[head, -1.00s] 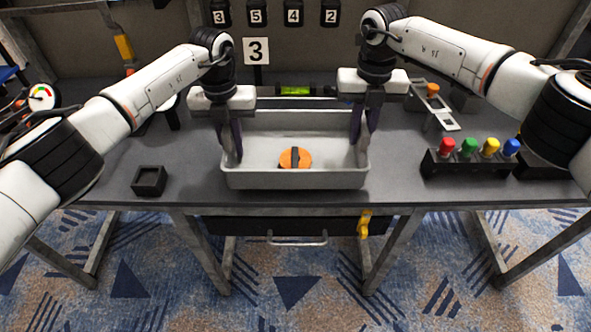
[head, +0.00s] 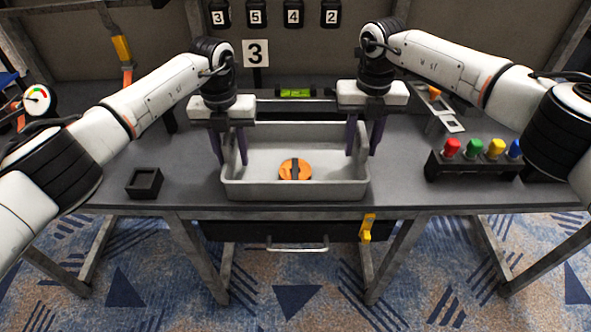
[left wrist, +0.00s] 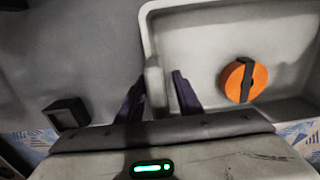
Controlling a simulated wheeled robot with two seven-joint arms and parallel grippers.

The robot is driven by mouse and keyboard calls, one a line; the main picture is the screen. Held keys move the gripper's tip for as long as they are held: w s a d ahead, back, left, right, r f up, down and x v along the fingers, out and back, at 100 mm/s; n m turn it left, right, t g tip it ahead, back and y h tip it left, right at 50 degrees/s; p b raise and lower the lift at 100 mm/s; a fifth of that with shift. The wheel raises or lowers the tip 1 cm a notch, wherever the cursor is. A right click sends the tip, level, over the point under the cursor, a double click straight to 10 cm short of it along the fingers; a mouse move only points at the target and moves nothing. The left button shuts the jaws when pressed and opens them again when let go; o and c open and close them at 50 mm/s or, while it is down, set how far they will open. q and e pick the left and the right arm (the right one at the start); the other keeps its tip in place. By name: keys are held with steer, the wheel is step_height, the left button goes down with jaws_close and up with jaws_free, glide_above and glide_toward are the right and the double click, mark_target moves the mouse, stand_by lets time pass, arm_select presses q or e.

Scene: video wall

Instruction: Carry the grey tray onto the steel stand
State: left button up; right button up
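The grey tray (head: 296,190) rests on the table near its front edge, with an orange disc (head: 295,169) crossed by a dark strap inside. My left gripper (head: 230,158) is open, one finger on each side of the tray's left wall. In the left wrist view, a raised grip of the tray (left wrist: 155,85) stands between the spread fingers, with gaps. My right gripper (head: 364,150) is also open, its fingers on either side of the right wall. I cannot clearly identify the steel stand; a dark, light-edged structure (head: 290,110) is partly hidden behind the tray.
A small black open box (head: 145,183) sits left of the tray. A black rack with coloured knobs (head: 470,165) and a grey metal bracket (head: 445,120) are to the right.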

arm_select(q)
step_height(320, 180, up, 11)
steer(key=shift+r, duration=0.2)
arm_select(e)
steer(key=shift+r, duration=0.3)
step_height(320, 180, up, 12)
steer(key=shift+f, duration=0.25)
steer(key=shift+s+f, duration=0.1)
